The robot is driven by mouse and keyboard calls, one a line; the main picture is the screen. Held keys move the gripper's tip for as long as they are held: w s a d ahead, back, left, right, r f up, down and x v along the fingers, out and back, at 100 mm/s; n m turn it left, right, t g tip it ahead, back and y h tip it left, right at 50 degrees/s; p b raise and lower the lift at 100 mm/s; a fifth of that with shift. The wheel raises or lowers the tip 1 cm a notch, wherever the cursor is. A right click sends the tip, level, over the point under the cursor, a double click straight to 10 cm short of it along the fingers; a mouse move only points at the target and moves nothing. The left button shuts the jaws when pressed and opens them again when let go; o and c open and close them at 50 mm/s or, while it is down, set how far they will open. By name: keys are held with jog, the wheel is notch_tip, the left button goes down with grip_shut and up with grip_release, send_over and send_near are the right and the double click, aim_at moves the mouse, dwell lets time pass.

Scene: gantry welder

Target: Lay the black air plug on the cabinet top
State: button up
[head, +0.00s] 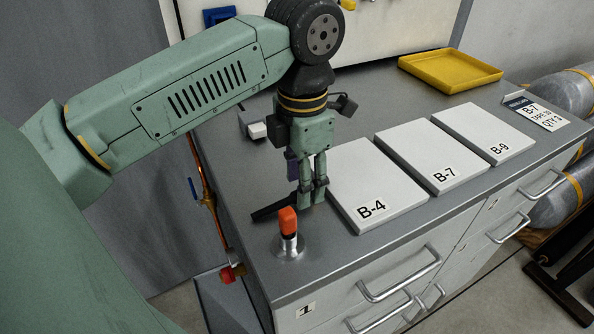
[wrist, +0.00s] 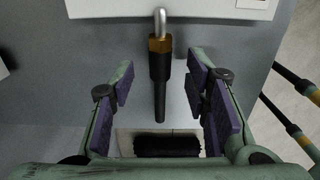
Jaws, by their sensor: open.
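The black air plug (wrist: 158,75) shows in the wrist view with a brass collar and a bright metal tip pointing up in the picture. Its narrow black end lies between the spread fingers, apart from both pads. In the head view a black piece (head: 270,210), seemingly the plug, is low at the cabinet top (head: 235,178), partly hidden by the fingers. My gripper (head: 312,204) points down, open and empty, just above the cabinet's near left part; its purple pads also show in the wrist view (wrist: 164,105). I cannot tell exactly how the plug touches the surface.
An orange-capped metal post (head: 288,222) stands close in front of my gripper. White panels marked B-4 (head: 375,195), B-7 (head: 432,155) and B-9 (head: 484,133) lie to the right. A yellow tray (head: 450,70) is at the back. Bare grey top lies behind the panels.

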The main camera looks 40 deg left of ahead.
jog(key=shift+f, duration=0.95)
jog(key=shift+r, duration=0.1)
grip_shut()
